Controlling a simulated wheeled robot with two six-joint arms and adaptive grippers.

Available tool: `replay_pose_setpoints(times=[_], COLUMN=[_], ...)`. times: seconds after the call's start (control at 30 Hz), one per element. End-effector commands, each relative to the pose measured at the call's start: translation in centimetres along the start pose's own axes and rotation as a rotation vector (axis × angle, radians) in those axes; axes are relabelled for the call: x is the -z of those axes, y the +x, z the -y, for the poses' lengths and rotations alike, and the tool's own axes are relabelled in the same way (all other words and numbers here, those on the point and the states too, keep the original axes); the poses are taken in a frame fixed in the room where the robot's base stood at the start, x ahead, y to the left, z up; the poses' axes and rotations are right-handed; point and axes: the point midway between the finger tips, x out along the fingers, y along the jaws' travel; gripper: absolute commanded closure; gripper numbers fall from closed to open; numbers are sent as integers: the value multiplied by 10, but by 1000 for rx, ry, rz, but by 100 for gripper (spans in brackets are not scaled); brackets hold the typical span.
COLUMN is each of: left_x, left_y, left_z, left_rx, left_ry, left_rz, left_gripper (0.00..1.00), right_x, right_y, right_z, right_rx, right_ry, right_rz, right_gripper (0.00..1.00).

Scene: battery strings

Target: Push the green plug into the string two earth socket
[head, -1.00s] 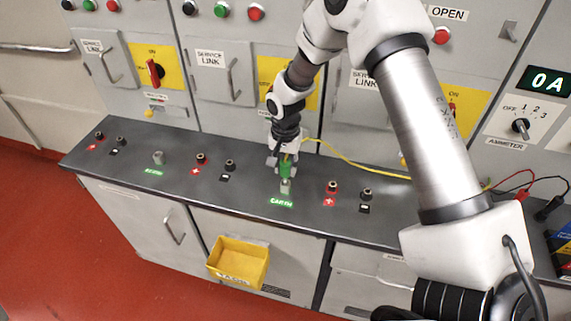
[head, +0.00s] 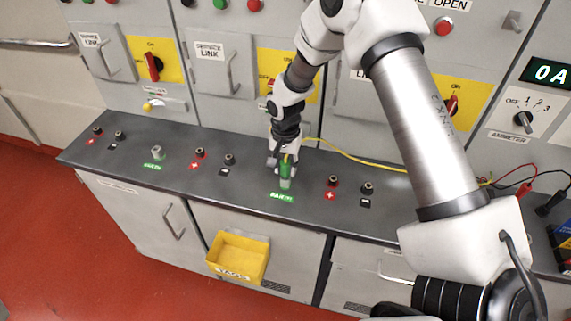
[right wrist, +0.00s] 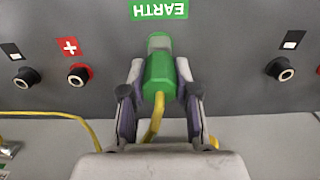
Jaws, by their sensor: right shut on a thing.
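The grey earth socket (head: 285,184) is directly below the plug, behind a green EARTH label (head: 282,197). In the right wrist view the plug's end meets the socket (right wrist: 159,42), lined up with it. I cannot tell how deep it sits. My left gripper is not in view.
Red-marked (head: 333,181) and black-marked (head: 367,188) terminals stand right of the socket, with another pair to its left. A second earth socket (head: 156,152) is further left. A yellow bin (head: 238,257) hangs on the bench front. The yellow lead (head: 350,156) trails right.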

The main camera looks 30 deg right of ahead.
Motion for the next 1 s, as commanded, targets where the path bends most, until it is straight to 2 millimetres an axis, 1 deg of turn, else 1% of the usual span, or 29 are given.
replay_pose_setpoints(times=[0.37, 0.4, 0.43, 0.47, 0.73, 0.8, 0.87, 0.97, 1.0], left_x=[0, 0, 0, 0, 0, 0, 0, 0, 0], left_y=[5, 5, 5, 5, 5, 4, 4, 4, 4], left_z=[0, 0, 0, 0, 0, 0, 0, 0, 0], left_rx=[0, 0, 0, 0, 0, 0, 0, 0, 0], left_ry=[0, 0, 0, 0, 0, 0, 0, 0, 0], left_rz=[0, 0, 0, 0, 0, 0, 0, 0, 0], left_gripper=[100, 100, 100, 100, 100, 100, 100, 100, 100], right_x=[0, 0, 0, 0, 0, 0, 0, 1, 1], right_y=[10, 10, 9, 9, 9, 6, 0, -19, -29], right_z=[0, 0, 0, 0, 0, 0, 1, 1, 1], right_rx=[0, 1, 0, 0, 0, 1, 2, 3, 4], right_ry=[0, 0, 0, 0, 0, 0, 0, 0, 0], right_rz=[0, 0, 0, 0, 0, -1, -1, -3, -3], right_gripper=[100, 59, 48, 40, 40, 40, 40, 40, 40])
